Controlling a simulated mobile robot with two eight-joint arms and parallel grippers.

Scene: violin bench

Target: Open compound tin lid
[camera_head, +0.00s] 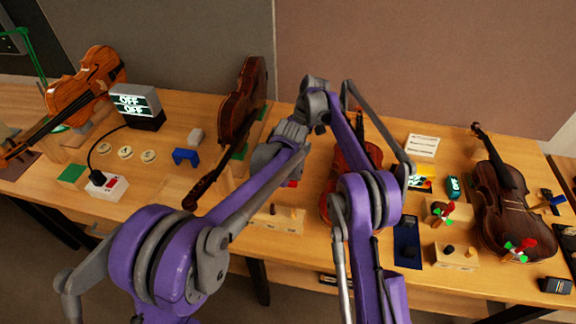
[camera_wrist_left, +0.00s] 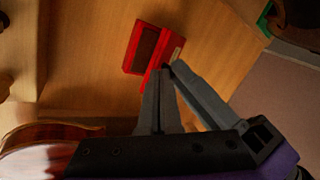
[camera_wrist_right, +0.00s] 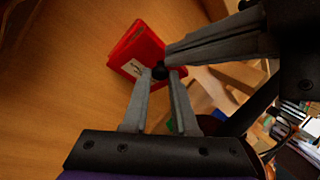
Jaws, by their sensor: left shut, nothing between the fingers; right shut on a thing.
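The red compound tin (camera_wrist_left: 131,51) lies on the bench; in the left wrist view a dark brown recess shows inside its red frame. Its lid (camera_wrist_right: 145,48) looks raised, with a white label facing my right gripper. My right gripper (camera_wrist_right: 159,73) is at the lid's labelled side, its fingers closed around a small dark knob (camera_wrist_right: 158,72). My left gripper (camera_wrist_left: 161,72) is shut and empty, its tips close by the tin's near edge and the right fingertips. In the head view my arms hide nearly all the tin; only a bit of red (camera_head: 292,183) shows.
A dark violin (camera_head: 240,105) stands left of my arms; a reddish violin (camera_head: 350,160) lies close behind my right arm. Another violin (camera_head: 500,205) lies at right.

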